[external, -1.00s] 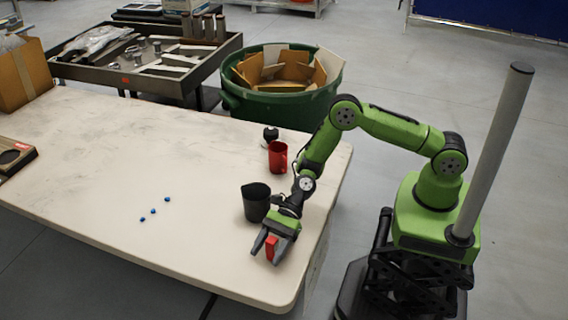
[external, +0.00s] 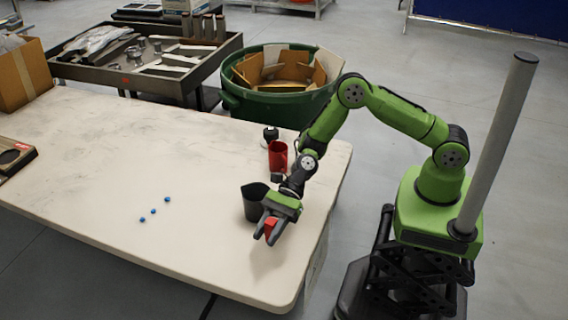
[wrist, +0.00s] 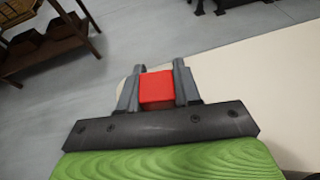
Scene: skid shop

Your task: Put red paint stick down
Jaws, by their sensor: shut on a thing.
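The red paint stick (external: 270,226) is held between the two grey fingers of my gripper (external: 266,238), near the table's right front part. In the external view it looks raised off the table, with a shadow on the surface below. It shows as a red block between the fingers in the wrist view (wrist: 157,90). My gripper also shows in the wrist view (wrist: 158,82), shut on the stick. The stick's lower part is partly hidden by the fingers.
A red mug (external: 277,156) and a small black object (external: 270,134) stand behind. Several small blue pieces (external: 153,211) lie left. The front of the table is clear.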

